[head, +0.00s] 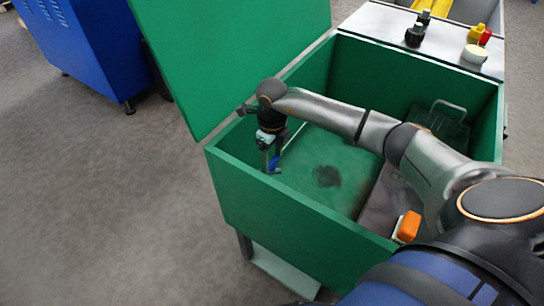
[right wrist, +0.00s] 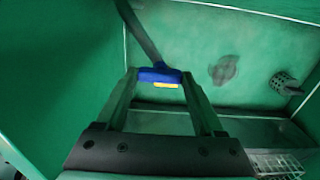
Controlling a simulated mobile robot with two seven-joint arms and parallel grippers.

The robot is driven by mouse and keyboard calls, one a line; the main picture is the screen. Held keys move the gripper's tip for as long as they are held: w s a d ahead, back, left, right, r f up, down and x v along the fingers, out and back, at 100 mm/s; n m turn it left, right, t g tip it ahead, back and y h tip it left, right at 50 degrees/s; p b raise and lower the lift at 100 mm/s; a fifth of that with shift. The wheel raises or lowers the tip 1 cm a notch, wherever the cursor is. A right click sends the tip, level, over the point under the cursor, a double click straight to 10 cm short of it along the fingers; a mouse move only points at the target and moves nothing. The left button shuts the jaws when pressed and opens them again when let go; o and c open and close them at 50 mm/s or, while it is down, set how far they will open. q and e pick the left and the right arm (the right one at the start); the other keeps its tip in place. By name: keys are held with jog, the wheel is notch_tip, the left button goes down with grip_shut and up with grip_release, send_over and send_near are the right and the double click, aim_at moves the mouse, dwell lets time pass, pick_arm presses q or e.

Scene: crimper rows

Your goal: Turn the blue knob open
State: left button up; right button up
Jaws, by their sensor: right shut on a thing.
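The blue knob (head: 275,162) is inside the green box, near its left wall and low between my right gripper's fingers. In the right wrist view the blue knob (right wrist: 158,75) lies crosswise between the two fingertips, with a small yellow strip below it and a grey pipe (right wrist: 140,33) running up from it. My right gripper (head: 270,168) points down into the box. Its fingers (right wrist: 160,80) are shut on the knob, one at each end. The knob's underside and mounting are hidden. My left gripper is in neither view.
The green box (head: 290,207) has high walls around my right arm, and its green lid (head: 235,55) stands open at the left. An orange object (head: 408,227) is at the near right wall.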

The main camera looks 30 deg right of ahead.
jog(key=c, duration=0.5)
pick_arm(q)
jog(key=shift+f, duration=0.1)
pick_arm(e)
jog(key=shift+n, duration=0.3)
jog(key=shift+n+b, duration=0.5)
jog(key=shift+n, duration=0.6)
jog(key=n+b, duration=0.1)
jog(key=n, duration=0.4)
jog(key=shift+b, duration=0.35)
jog(key=n, duration=0.3)
jog(key=shift+b, duration=0.4)
jog(key=n+b, duration=0.1)
jog(key=n, duration=0.3)
jog(key=shift+n+b, duration=0.35)
jog(key=shift+n, duration=0.95)
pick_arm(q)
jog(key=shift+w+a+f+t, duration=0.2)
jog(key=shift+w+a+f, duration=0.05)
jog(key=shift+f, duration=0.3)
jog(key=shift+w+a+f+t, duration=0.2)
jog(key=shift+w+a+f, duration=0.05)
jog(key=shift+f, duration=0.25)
pick_arm(e)
jog(key=shift+n, duration=0.4)
